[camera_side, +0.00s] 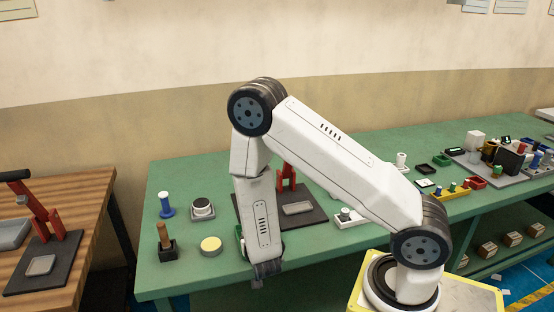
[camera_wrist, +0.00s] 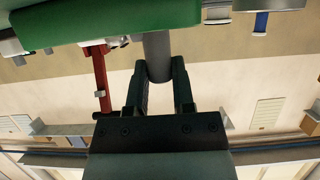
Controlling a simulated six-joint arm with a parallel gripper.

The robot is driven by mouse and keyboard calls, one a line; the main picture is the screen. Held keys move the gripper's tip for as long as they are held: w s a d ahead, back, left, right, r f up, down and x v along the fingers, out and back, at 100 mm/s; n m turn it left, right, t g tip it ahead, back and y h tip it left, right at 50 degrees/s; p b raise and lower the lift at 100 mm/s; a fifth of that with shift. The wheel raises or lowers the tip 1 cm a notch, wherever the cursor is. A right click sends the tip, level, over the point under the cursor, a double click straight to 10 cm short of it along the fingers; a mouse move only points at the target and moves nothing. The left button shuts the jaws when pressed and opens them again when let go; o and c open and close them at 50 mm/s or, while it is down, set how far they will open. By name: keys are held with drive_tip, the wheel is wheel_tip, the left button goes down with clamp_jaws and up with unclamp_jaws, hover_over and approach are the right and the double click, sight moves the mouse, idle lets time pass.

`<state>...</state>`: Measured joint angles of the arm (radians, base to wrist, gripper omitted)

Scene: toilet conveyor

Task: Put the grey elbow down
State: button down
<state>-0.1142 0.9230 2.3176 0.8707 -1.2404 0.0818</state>
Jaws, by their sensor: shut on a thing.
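My gripper (camera_wrist: 160,82) is shut on the grey elbow (camera_wrist: 157,52), which shows in the wrist view as a plain grey tube between the two dark fingers. The elbow's upper part runs out past the green table edge in that view, so its full shape is not clear. In the side view my gripper (camera_side: 262,276) points down at the front edge of the green table (camera_side: 180,278). The elbow cannot be made out there.
A black plate with a red-levered press (camera_side: 287,180) stands behind my forearm. To the left are a yellow-topped disc (camera_side: 211,246), a wooden-handled stamp (camera_side: 163,236), a blue-based spool (camera_side: 166,206) and a round grey-white part (camera_side: 202,208). Trays and parts crowd the right end.

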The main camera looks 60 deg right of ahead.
drive_tip(key=shift+f, duration=0.1)
drive_tip(key=shift+c, duration=2.3)
unclamp_jaws()
drive_tip(key=v, duration=1.2)
drive_tip(key=shift+w, duration=0.1)
